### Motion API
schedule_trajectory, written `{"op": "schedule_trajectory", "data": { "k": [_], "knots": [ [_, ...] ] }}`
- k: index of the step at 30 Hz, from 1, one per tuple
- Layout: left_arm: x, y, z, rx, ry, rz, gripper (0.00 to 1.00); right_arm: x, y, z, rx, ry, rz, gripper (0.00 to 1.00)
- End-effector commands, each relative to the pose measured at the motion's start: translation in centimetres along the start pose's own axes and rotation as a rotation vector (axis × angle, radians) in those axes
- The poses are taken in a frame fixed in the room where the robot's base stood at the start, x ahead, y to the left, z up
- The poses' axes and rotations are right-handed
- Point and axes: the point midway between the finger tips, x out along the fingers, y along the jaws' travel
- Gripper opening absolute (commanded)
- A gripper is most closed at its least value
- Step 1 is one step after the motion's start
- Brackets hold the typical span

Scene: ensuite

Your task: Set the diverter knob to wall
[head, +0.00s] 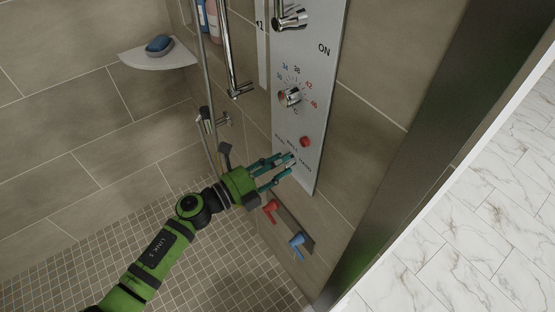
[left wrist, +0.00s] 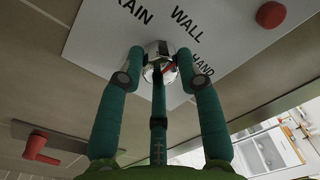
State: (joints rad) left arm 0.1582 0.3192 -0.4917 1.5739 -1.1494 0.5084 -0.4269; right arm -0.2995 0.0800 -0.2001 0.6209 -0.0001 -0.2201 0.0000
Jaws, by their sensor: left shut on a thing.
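The diverter knob (left wrist: 156,50) is a small chrome knob low on the grey shower panel (head: 312,100). In the left wrist view the labels RAIN, WALL and HAND stand around it. A red mark on the knob shows on its right side, towards HAND; part of the knob is hidden by the fingers, so I cannot tell its exact setting. My left gripper (head: 284,167) reaches the panel's lower end. Its green fingers (left wrist: 161,76) are shut around the knob, which also shows small between the fingertips in the head view. My right gripper is not in view.
A red button (head: 305,142) sits just above the knob, and a temperature dial (head: 290,97) higher up. Below are a red lever (head: 270,208) and a blue lever (head: 299,241). A hand-shower rail (head: 232,60) stands left. A corner shelf (head: 160,58) holds blue soap (head: 159,44).

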Motion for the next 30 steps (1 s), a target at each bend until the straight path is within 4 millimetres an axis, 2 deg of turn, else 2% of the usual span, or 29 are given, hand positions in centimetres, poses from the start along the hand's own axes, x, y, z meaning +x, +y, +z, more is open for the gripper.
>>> {"op": "schedule_trajectory", "data": {
  "k": [1,12,27,28,29,30],
  "knots": [
    [0.12,-0.69,0.94,-0.022,-0.018,-0.008,0.03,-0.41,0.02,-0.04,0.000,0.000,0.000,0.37],
    [0.11,-0.52,0.94,-0.152,-0.024,-0.012,0.03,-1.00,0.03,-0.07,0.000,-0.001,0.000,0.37],
    [0.11,-0.46,0.91,-0.166,-0.025,-0.012,0.03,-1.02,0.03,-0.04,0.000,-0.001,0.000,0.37],
    [0.11,-0.46,0.90,-0.166,-0.024,-0.012,0.47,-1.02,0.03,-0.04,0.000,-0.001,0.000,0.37],
    [0.11,-0.45,0.90,-0.166,-0.024,-0.012,0.59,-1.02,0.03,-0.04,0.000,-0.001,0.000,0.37],
    [0.10,-0.43,0.86,-0.166,-0.023,-0.011,0.59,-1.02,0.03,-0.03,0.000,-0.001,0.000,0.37]
  ]
}}
